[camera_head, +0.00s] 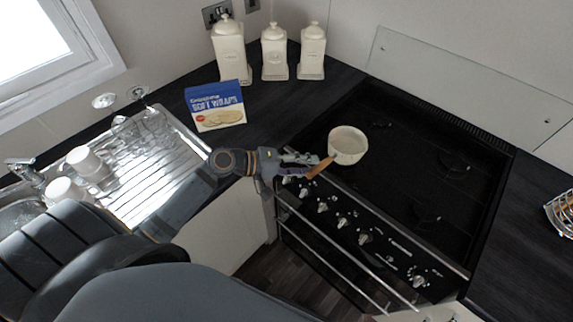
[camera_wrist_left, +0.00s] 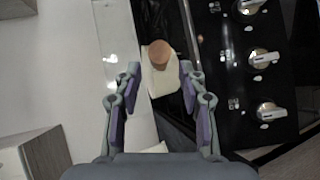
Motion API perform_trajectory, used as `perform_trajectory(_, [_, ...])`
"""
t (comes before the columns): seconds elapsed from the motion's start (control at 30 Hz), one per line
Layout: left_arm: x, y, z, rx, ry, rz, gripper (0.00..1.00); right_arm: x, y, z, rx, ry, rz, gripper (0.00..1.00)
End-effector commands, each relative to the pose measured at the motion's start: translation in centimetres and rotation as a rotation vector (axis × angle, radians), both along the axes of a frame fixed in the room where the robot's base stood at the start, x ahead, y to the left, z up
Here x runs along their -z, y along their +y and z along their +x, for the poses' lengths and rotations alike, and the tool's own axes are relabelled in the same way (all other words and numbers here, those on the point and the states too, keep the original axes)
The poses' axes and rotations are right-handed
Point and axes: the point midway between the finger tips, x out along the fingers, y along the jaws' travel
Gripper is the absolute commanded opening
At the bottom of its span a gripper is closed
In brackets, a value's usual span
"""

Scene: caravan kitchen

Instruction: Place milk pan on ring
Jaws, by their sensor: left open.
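The cream milk pan (camera_head: 348,144) stands upright at the front left of the black hob (camera_head: 400,185), over the front left ring area, which it hides. Its wooden handle (camera_head: 320,168) points toward the front left. My left gripper (camera_head: 312,163) is at the handle, its fingers apart. I cannot tell whether the fingers touch the handle. My right gripper is not in view.
Control knobs (camera_head: 342,222) line the cooker's front edge below the arm. A blue soft wraps box (camera_head: 214,105) and cream canisters (camera_head: 274,52) stand on the counter behind. Mugs (camera_head: 84,162) are by the sink at left. The hob's right side is clear.

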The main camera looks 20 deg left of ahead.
Motion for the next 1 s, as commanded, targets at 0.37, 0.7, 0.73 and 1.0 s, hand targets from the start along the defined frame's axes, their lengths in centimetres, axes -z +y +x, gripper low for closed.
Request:
perform_trajectory(0.37, [-2.0, 4.0, -3.2, 0.009, 0.004, 0.001, 0.41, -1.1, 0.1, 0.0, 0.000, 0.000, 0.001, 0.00])
perform_trajectory(0.7, [-2.3, 5.3, -3.8, 0.000, 0.000, -0.001, 0.41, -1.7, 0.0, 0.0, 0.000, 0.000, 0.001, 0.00])
perform_trajectory(0.73, [-2.3, 5.3, -3.8, 0.000, 0.000, -0.001, 0.41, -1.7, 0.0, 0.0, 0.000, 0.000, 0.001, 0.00])
perform_trajectory(1.0, [-2.3, 5.3, -3.8, 0.000, 0.000, -0.002, 0.41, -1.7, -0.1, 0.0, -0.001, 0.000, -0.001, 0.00])
